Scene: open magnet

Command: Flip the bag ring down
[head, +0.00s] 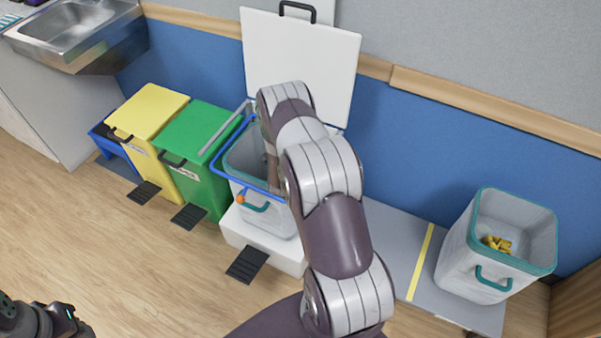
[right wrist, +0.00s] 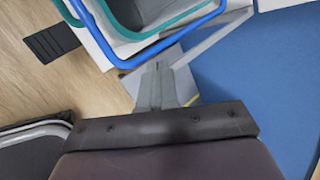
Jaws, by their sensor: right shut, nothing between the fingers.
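The blue bag ring (head: 232,178) is on the open white bin in the middle of the head view, around the top of the teal-rimmed inner bucket (head: 262,218). Its near side appears close to the bucket rim; its exact tilt is unclear. In the right wrist view the ring (right wrist: 182,38) crosses the top. My right gripper (right wrist: 158,72) is shut and empty, its tips just beside the ring; contact is unclear. In the head view my right arm hides this gripper and part of the ring. Part of my left gripper (head: 42,318) shows at the bottom left.
The bin's white lid (head: 300,60) stands raised against the wall. Green (head: 210,150) and yellow (head: 155,115) lidded bins stand left of it. A teal-rimmed bucket (head: 470,255) with yellow scraps stands at the right. The wood floor in front is clear.

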